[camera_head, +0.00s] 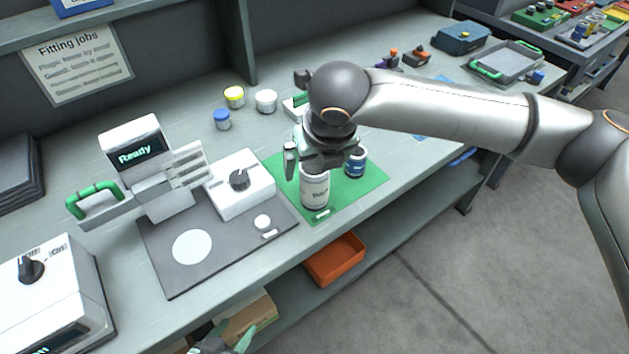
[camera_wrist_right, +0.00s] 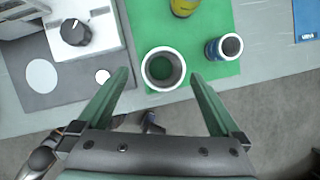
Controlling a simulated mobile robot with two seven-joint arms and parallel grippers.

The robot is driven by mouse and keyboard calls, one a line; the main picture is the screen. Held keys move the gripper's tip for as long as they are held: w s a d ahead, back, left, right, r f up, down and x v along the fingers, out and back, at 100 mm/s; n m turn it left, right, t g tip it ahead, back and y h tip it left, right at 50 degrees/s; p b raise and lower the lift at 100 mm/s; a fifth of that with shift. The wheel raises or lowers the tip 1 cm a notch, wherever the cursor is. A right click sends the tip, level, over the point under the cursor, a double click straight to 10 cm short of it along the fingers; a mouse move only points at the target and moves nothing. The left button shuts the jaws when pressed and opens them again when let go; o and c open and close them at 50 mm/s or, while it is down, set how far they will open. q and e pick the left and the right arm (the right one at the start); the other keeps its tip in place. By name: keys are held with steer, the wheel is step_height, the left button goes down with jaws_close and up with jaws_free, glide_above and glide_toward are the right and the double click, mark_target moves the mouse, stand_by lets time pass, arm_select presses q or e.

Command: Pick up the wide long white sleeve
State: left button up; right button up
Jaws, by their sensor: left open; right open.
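The wide long white sleeve (camera_head: 315,190) stands upright on the green mat (camera_head: 345,197), with dark lettering on its side. In the right wrist view its open white rim (camera_wrist_right: 163,90) shows from above with a dark hollow inside. My right gripper (camera_head: 316,160) is open above it, partly hiding its top. In the right wrist view, the fingertips of the right gripper (camera_wrist_right: 160,75) lie on either side of the sleeve, apart from it. My left gripper (camera_head: 228,340) is at the bottom edge, partly cut off, open and away from the sleeve.
A blue-and-white sleeve (camera_head: 355,163) stands close to the right on the mat, and a yellow piece (camera_wrist_right: 184,6) beyond. White, blue and yellow-lidded containers stand behind. A dark plate with a knob box (camera_head: 240,183) is at left. An orange bin (camera_head: 335,260) sits below.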

steer(key=x, duration=0.7)
steer(key=shift+w+d, duration=0.15)
steer(key=shift+r, duration=0.1)
jaws_close()
stand_by(0.6)
steer(key=shift+r, duration=0.1)
